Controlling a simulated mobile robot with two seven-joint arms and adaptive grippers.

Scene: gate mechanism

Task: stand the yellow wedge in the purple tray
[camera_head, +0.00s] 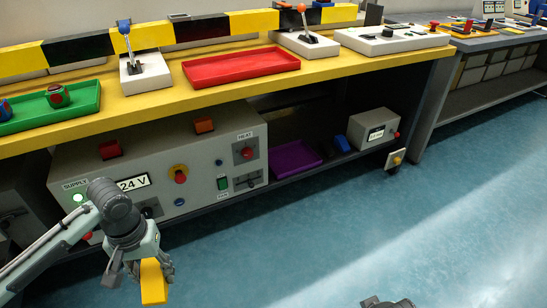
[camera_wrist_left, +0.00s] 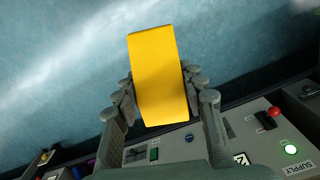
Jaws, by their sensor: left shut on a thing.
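The yellow wedge (camera_head: 153,281) is held by my left gripper (camera_head: 148,268) in the head view, in front of the bench's lower shelf and over the blue floor. In the left wrist view the wedge (camera_wrist_left: 157,75) sits between the two fingers of the left gripper (camera_wrist_left: 158,88), which is shut on it. The purple tray (camera_head: 296,158) lies flat on the lower shelf, right of the power supply box, and looks empty. The wedge is well apart from it, to the left and nearer me. A dark piece at the bottom edge seems part of my right arm; its fingers are hidden.
The grey supply box (camera_head: 215,165) with knobs and switches stands left of the tray. A smaller grey box (camera_head: 373,128) stands right of it, with a small blue object (camera_head: 342,144) between. The yellow bench top (camera_head: 165,75) overhangs the shelf. Open floor (camera_head: 330,240) lies in front.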

